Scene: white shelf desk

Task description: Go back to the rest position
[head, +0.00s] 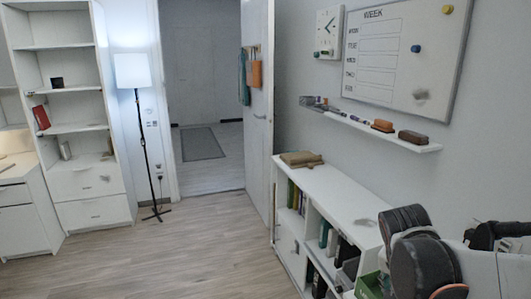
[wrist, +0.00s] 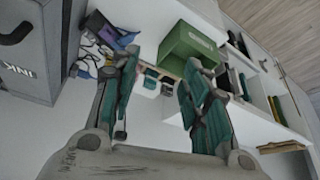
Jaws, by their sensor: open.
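My gripper (wrist: 160,95) shows in the wrist view with its two teal-and-grey fingers spread apart. No object is held between the fingers. In the head view, dark rounded links of my arm stand at the lower right, in front of the low white shelf (head: 345,190). My gripper's fingertips cannot be made out in the head view. In the wrist view, a green box (wrist: 188,48) lies beyond the fingers, apart from them as far as I can tell.
A grey box marked INK (wrist: 30,55) is at the wrist view's left. A whiteboard (head: 405,50) and a wall ledge (head: 365,127) with markers and erasers hang above the low shelf. A lamp (head: 133,72) and tall bookcase (head: 70,110) stand left. Wooden floor (head: 180,255) is clear.

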